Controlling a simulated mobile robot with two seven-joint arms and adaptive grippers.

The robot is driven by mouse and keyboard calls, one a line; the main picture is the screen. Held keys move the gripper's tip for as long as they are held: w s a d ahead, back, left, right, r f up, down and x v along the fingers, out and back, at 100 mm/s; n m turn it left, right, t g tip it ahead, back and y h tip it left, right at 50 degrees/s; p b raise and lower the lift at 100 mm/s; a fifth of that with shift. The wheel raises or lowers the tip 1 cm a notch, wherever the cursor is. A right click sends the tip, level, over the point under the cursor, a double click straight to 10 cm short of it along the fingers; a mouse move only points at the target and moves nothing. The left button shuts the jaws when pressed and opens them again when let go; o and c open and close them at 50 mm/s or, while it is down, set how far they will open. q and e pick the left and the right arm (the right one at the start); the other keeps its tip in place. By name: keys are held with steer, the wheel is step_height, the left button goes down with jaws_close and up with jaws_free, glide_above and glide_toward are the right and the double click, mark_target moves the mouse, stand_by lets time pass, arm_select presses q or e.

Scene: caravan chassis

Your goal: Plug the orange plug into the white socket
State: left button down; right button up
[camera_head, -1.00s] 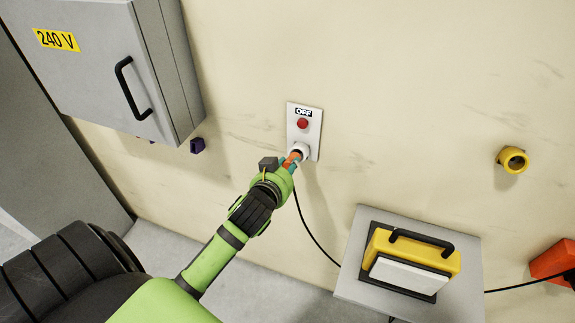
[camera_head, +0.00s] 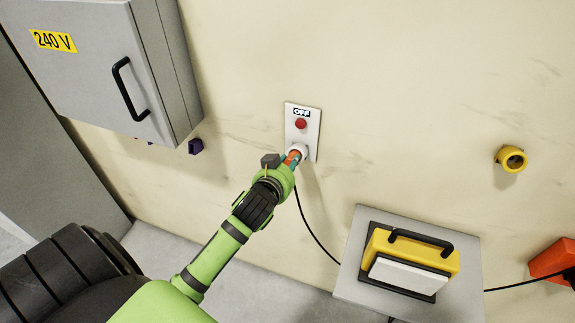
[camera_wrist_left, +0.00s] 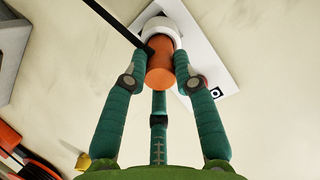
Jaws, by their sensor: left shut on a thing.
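The white socket (camera_head: 303,149) sits low on a white wall plate (camera_head: 312,121) with an OFF label and a red button (camera_head: 301,124). The orange plug (camera_head: 293,157) is at the socket's mouth. My left gripper (camera_head: 292,160) is shut on the orange plug. In the left wrist view the green fingers (camera_wrist_left: 164,82) flank the plug (camera_wrist_left: 160,68), and its far end meets the round white socket (camera_wrist_left: 160,27). How deep it sits is hidden. A black cable runs from the plug. My right gripper is out of view.
A grey cabinet (camera_head: 95,75) marked 240 V is on the left, with a purple socket (camera_head: 196,146) beneath. A yellow socket (camera_head: 511,159) is on the right wall. A grey shelf (camera_head: 355,270) holds a yellow box (camera_head: 415,258). An orange object (camera_head: 552,260) is far right.

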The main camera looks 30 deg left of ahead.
arm_select(q)
steer(key=shift+x, duration=1.2)
steer(key=c, duration=0.9)
jaws_free()
steer(key=shift+r, duration=0.1)
steer(key=shift+s, duration=0.1)
steer(key=v, duration=1.2)
